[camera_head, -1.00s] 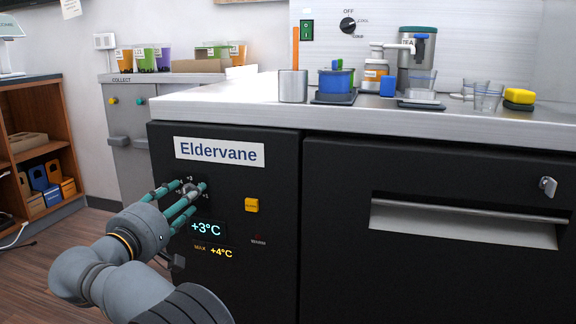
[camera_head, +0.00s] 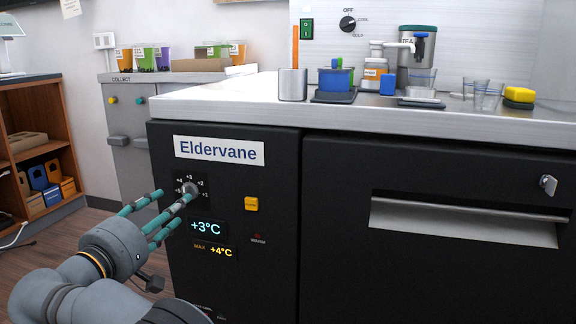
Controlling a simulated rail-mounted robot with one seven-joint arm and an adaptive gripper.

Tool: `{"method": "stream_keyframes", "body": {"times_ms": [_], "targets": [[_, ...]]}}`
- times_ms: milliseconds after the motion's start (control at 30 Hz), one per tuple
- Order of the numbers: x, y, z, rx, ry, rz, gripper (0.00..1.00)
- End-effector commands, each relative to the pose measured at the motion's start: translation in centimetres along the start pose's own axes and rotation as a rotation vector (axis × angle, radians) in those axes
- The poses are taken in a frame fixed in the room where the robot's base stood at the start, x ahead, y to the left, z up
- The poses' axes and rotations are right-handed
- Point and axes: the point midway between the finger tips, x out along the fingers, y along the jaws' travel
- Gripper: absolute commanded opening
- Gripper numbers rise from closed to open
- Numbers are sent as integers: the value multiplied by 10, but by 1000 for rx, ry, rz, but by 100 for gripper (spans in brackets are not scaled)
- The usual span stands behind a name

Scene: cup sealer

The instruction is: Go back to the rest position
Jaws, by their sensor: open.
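My gripper (camera_head: 168,207) is open and empty at the lower left, its teal fingers spread. It is in front of the left part of the black Eldervane cabinet. One fingertip overlaps the area of the small grey knob (camera_head: 190,188) in the picture; I cannot tell whether they touch, though the gripper looks backed off. The knob has small numbers around it. Below it a display (camera_head: 206,228) reads +3°C, and a yellow line (camera_head: 214,251) reads MAX +4°C.
A yellow button (camera_head: 251,204) is right of the knob. The steel counter (camera_head: 230,104) above holds a metal cup (camera_head: 293,85), a blue pot (camera_head: 336,80), glasses and a yellow sponge (camera_head: 519,95). A wooden shelf (camera_head: 30,100) stands at the left. Floor between shelf and cabinet looks clear.

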Motion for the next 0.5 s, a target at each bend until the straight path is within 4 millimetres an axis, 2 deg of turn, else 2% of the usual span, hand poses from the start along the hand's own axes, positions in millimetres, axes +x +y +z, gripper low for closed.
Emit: {"method": "stream_keyframes", "body": {"times_ms": [33, 267, 333, 500], "targets": [[12, 0, 1, 0, -3, 0, 51], [63, 0, 1, 0, -2, 1, 51], [60, 9, -2, -103, 5, -1, 51], [61, 10, -1, -359, 2, -1, 51]]}}
